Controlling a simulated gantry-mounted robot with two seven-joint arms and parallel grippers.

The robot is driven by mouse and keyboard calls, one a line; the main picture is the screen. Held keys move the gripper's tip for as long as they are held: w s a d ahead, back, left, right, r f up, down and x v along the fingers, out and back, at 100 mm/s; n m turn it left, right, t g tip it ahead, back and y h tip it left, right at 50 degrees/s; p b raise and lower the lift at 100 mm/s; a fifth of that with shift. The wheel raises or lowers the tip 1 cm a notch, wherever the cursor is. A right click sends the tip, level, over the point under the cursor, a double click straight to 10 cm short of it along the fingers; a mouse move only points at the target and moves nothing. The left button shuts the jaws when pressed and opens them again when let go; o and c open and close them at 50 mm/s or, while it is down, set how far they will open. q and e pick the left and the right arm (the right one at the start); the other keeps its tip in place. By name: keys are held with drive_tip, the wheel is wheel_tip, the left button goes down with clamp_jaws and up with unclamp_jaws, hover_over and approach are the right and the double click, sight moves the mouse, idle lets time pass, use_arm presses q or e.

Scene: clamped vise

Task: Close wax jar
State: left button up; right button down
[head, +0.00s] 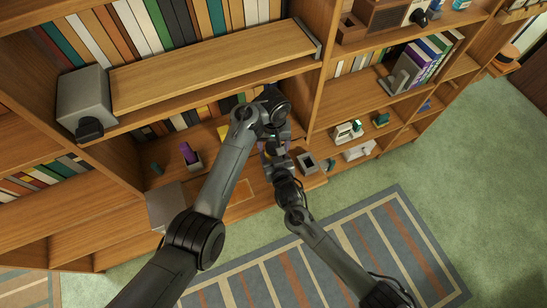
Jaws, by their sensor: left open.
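I cannot make out the wax jar or its lid; they are too small or hidden behind my arms. My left gripper (276,133) points down over the cabinet's lower surface, just below the dark wrist of my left arm. It is open. My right gripper (272,153) is close below it in the picture, reaching in from the lower right. Its fingers are small and crowded by the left gripper, so their state is unclear. I cannot tell whether either gripper touches anything.
A wooden bookcase (296,82) spans the back. A grey vise (84,100) is at the left end of a wooden board (215,62). A purple item (188,153) and a dark square container (307,162) flank the grippers. A striped rug (345,250) lies in front.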

use_arm(q)
drive_tip(key=c, duration=1.1)
drive_tip(key=m, duration=0.3)
drive_tip(key=o, duration=1.2)
drive_tip(key=shift+c, duration=0.2)
drive_tip(key=shift+r, duration=0.1)
